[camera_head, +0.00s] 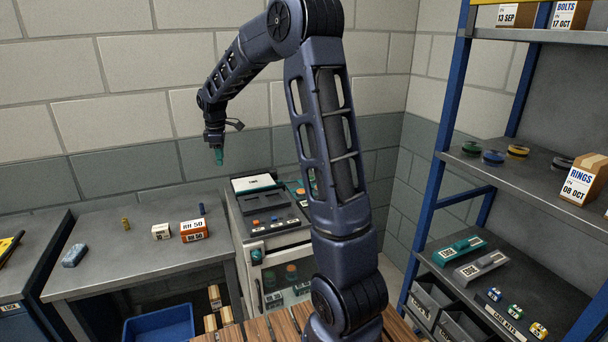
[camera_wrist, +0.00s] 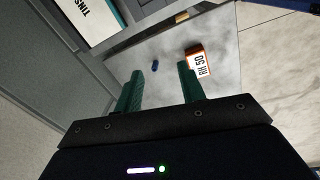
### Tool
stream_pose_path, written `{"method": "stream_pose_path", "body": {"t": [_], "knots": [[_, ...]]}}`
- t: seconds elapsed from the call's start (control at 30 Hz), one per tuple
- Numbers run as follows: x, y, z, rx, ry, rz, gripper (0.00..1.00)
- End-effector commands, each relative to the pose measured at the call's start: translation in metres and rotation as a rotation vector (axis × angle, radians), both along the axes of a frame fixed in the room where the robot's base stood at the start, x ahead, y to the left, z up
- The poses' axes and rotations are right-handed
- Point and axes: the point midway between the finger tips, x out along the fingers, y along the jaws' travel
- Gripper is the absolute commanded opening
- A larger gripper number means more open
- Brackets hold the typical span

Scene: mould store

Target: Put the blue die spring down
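The blue die spring (camera_head: 201,209) stands upright on the grey table, just behind the orange-and-white RH 50 box (camera_head: 194,231). In the wrist view the small blue spring (camera_wrist: 155,66) shows on the tabletop beyond the fingertips, beside the RH 50 box (camera_wrist: 196,62). My gripper (camera_head: 218,157) hangs above the back right part of the table, well clear of the spring. In the wrist view its two green fingers (camera_wrist: 160,72) are apart with nothing held between them.
A yellow-brown spring (camera_head: 125,223), a small white box (camera_head: 160,231) and a blue-grey block (camera_head: 74,255) are on the grey table (camera_head: 110,275). A machine cabinet (camera_head: 262,220) stands right of it. A shelf rack (camera_head: 440,150) is at the right. The table's front is clear.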

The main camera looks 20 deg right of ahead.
Motion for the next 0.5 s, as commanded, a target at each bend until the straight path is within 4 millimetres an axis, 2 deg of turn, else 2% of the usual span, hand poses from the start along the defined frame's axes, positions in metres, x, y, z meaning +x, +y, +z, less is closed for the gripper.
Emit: {"method": "stream_pose_path", "body": {"t": [0.03, 0.2, 0.5], "knots": [[-0.013, -0.010, 0.013, 0.005, -0.015, -0.044, 0.40], [-0.056, -0.039, 0.044, 0.025, -0.052, -0.206, 0.40], [-0.139, -0.087, 0.082, 0.077, -0.115, -0.491, 0.40]]}}
